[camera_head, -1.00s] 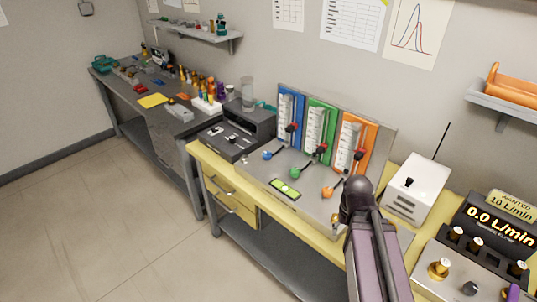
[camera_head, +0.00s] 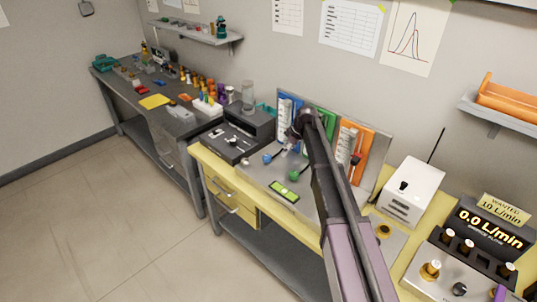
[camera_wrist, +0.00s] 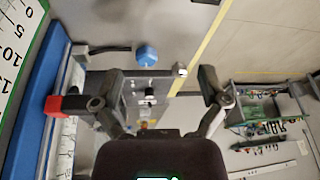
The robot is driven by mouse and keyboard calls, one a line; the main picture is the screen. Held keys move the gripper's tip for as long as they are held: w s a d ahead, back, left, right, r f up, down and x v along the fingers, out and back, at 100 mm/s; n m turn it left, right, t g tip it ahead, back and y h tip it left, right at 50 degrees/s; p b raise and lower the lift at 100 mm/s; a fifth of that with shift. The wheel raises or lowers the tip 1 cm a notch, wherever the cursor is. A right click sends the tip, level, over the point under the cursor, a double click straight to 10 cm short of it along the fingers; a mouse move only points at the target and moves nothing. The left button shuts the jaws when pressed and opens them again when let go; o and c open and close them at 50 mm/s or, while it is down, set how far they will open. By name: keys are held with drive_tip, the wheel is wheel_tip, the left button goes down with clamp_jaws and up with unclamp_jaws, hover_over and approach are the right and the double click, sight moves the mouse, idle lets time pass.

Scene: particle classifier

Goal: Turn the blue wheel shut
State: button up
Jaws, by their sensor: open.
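The blue wheel (camera_head: 267,158) is a small round knob at the left of the sloped grey panel, below the blue gauge board (camera_head: 285,108). In the wrist view the blue wheel (camera_wrist: 146,55) sits at the end of a dark stem, a little beyond and between my fingertips. My gripper (camera_wrist: 160,74) is open and empty, with its fingers spread wide and apart from the wheel. In the head view my arm reaches over the panel, and my fingers are hidden behind its end. The gauge's red piece (camera_wrist: 68,103) shows beside my left finger.
The green wheel (camera_head: 293,175) stands just right of the blue one; my arm covers part of the green gauge board (camera_head: 327,122). The orange board (camera_head: 351,140) is further right. A dark box (camera_head: 238,140) stands left of the panel. A white box (camera_head: 411,190) stands right.

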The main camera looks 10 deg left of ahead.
sight(267, 156)
drive_tip(key=w+a+r+n, duration=0.1)
drive_tip(key=w+a+n, duration=0.1)
drive_tip(key=w+a, duration=0.3)
drive_tip(key=shift+w+r+n+y+p, duration=0.3)
drive_tip(key=shift+w+y+p, duration=0.1)
drive_tip(key=shift+w, duration=0.35)
drive_tip(key=shift+f+b, duration=0.25)
drive_tip(key=shift+b, duration=0.05)
drive_tip(key=b+x, duration=1.2)
drive_tip(key=x, duration=0.1)
drive_tip(key=shift+w+f, duration=0.1)
drive_tip(key=shift+f, duration=0.05)
